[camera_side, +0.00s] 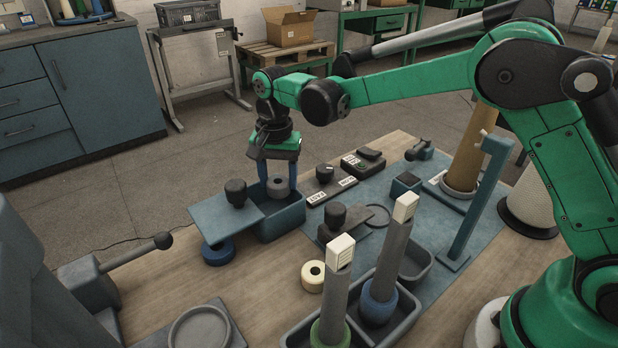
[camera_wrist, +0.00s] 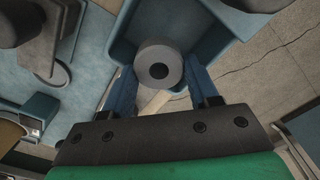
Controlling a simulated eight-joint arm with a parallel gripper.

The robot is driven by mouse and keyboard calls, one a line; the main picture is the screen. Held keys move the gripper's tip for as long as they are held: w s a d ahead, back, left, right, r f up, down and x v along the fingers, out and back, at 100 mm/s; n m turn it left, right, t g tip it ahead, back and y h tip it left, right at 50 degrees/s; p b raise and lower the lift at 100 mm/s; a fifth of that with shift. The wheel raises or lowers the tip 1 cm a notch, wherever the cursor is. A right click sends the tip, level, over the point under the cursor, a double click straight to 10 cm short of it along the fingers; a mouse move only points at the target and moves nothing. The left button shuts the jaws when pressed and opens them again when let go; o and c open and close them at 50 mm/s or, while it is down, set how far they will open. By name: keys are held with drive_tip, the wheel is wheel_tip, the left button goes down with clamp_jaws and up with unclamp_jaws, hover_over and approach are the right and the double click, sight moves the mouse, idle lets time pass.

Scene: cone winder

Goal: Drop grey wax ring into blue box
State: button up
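The grey wax ring (camera_side: 277,188) is between the two blue fingers of my gripper (camera_side: 277,180), at the fingertips. In the wrist view the ring (camera_wrist: 158,70) shows its dark hole, with a finger of my gripper (camera_wrist: 160,80) against each side. My gripper is shut on it. The blue box (camera_side: 283,226) is open, and the ring is over its opening, near rim height. In the wrist view the box (camera_wrist: 119,48) surrounds the far side of the ring. A blue lid (camera_side: 212,216) with a dark knob (camera_side: 236,192) lies off to the box's left side.
A blue ring (camera_side: 218,252) is below the lid, and a cream ring (camera_side: 313,275) lies on the wooden table. A dark tray (camera_side: 419,264) with tall grey posts stands in front. Labelled dark blocks (camera_side: 330,187) sit right of the box. A blue upright stand (camera_side: 478,200) is farther right.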

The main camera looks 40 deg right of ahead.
drive_tip(key=o, duration=0.4)
drive_tip(key=shift+o, duration=0.2)
drive_tip(key=shift+r, duration=0.1)
drive_tip(key=shift+r, duration=2.75)
drive_tip(key=s+d+r+n+t, duration=0.4)
drive_tip(key=s+d+r+n, duration=0.1)
drive_tip(key=s, duration=0.3)
drive_tip(key=s+d+f+n+t, duration=0.3)
drive_tip(key=s+n, duration=0.1)
drive_tip(key=s, duration=0.4)
drive_tip(key=shift+d, duration=0.2)
